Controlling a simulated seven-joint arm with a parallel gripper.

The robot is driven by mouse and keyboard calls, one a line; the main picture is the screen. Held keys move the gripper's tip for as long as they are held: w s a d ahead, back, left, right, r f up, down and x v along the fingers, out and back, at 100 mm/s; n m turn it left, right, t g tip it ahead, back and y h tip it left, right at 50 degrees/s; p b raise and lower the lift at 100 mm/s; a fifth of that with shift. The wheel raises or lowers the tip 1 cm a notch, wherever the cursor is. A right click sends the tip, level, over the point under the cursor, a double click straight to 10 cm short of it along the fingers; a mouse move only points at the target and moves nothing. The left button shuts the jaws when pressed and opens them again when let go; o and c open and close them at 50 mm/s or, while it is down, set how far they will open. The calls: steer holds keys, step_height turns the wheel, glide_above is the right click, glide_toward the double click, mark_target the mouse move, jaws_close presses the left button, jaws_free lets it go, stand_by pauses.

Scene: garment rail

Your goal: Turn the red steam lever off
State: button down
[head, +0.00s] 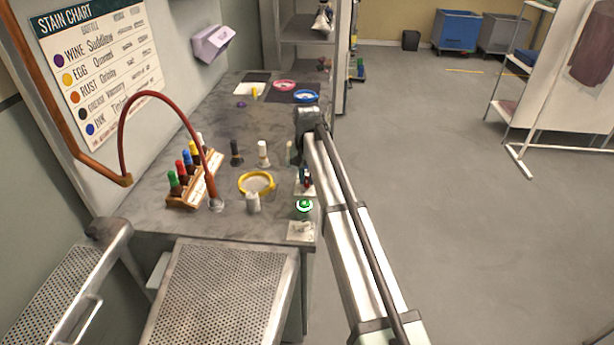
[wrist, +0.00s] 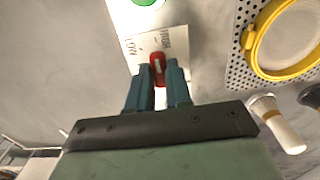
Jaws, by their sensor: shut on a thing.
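The red lever (wrist: 157,62) is small, with a pale stripe, and stands on a white plate (wrist: 177,42) with lettering that reads upside down in the wrist view. My gripper (wrist: 158,73) has its two teal fingers shut on the lever, one on each side. In the head view my gripper (head: 306,175) is at the right edge of the worktop, low over the plate, and mostly hides the lever. The lever's exact angle is hard to tell.
A green round button (head: 304,205) is close to the lever, near the worktop's right edge. A yellow hoop (head: 257,192), a white bottle (head: 253,203) and a rack of coloured bottles (head: 190,192) stand to the left. A red hose (head: 122,135) arches over the worktop (head: 175,228).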

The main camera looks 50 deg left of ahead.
steer(key=shift+n, duration=0.3)
steer(key=n, duration=0.3)
steer(key=shift+n, duration=0.3)
steer(key=n, duration=1.3)
steer(key=shift+n, duration=0.3)
stand_by(0.3)
steer(key=c, duration=1)
jaws_free()
steer(key=shift+c, duration=0.2)
